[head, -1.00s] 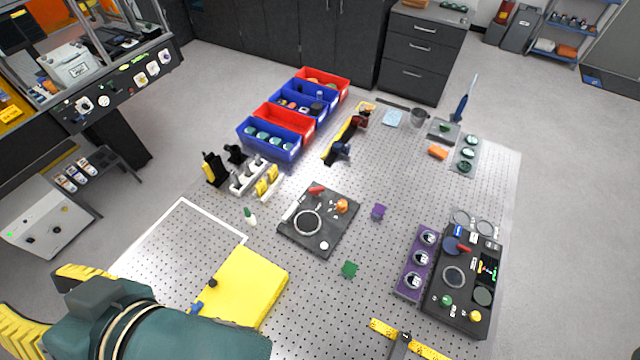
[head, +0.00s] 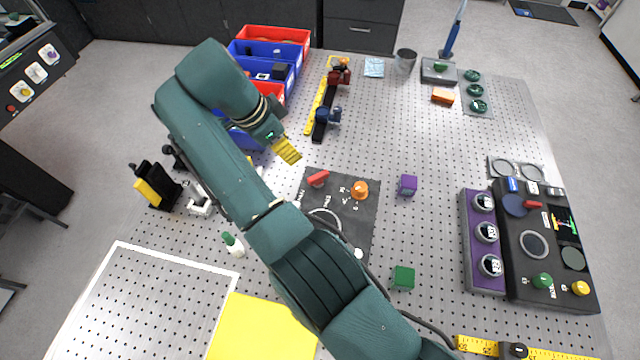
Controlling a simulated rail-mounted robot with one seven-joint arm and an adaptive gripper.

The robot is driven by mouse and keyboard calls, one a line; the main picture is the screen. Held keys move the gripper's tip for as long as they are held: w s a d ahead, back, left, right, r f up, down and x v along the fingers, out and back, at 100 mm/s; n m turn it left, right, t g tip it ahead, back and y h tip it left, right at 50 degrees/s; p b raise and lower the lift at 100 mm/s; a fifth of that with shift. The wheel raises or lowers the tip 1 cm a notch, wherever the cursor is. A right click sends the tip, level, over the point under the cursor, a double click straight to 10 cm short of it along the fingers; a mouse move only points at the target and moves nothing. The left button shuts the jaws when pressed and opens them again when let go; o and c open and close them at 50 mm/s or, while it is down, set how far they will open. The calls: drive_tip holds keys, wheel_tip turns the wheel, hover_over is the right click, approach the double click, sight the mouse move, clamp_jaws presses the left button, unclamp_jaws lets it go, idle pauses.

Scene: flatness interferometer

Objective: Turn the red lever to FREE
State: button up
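A red lever (head: 318,178) sits on the upper left part of a dark square panel (head: 366,222) in the middle of the perforated table. Its labels are too small to read. An orange knob (head: 359,190) is to its right. Another red handle (head: 533,205) is on the dark instrument box (head: 520,262) at the right. My gripper (head: 290,154) has yellow fingers and hangs above and left of the panel's red lever, apart from it. The fingers overlap in this view, so their opening is unclear. My arm covers the panel's lower left part and part of its ring.
Red and blue bins (head: 272,36) stand at the back left, partly behind my arm. A green block (head: 403,277), a purple block (head: 408,185) and a small bottle (head: 233,244) stand around the panel. A yellow plate (head: 255,330) lies at the front. Table space right of the panel is mostly clear.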

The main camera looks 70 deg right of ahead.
sight(316, 176)
drive_tip(key=b+x, duration=0.1)
drive_tip(key=x, duration=1.6)
drive_tip(key=shift+s+d+f, duration=0.1)
drive_tip(key=shift+s+f, duration=0.05)
drive_tip(key=shift+s, duration=0.1)
clamp_jaws()
